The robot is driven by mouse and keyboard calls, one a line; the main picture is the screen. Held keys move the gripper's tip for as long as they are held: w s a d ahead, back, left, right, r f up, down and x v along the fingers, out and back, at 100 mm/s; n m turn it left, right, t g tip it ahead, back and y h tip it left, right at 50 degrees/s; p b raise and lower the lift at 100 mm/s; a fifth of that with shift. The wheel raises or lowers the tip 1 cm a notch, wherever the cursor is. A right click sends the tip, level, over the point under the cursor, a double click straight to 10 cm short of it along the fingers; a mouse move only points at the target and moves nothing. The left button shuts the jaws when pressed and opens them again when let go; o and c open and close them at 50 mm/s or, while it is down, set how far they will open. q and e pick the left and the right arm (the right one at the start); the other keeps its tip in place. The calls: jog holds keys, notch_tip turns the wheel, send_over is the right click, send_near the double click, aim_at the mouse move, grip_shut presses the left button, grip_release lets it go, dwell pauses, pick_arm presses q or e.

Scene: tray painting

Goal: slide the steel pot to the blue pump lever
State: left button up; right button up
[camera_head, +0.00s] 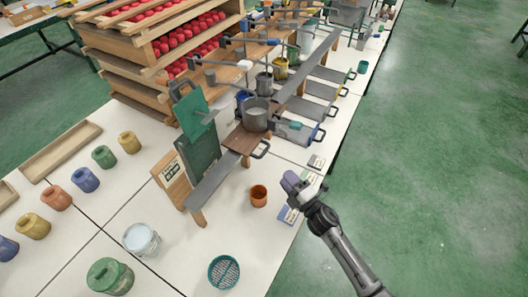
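The steel pot (256,119) is grey and round, with pale contents. It stands upright on a brown wooden board (238,140) near the front end of a long grey rail (212,182). Several pump levers stick out over the row of pots behind it. My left gripper is out of view.
A small orange-brown cup (258,195) stands between the rail and my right gripper. Grey trays (298,130) with coloured handles line the right side. A green board (197,140) stands left of the pot. Jars and a green strainer (224,271) occupy the front table.

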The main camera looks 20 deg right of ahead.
aim_at(264, 151)
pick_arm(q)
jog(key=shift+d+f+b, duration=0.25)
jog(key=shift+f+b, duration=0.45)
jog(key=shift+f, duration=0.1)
pick_arm(e)
jog(key=x, duration=1.2)
jog(key=shift+w, duration=0.35)
jog(key=shift+r, duration=0.1)
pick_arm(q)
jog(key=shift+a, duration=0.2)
pick_arm(e)
jog(key=shift+a, duration=0.1)
grip_shut()
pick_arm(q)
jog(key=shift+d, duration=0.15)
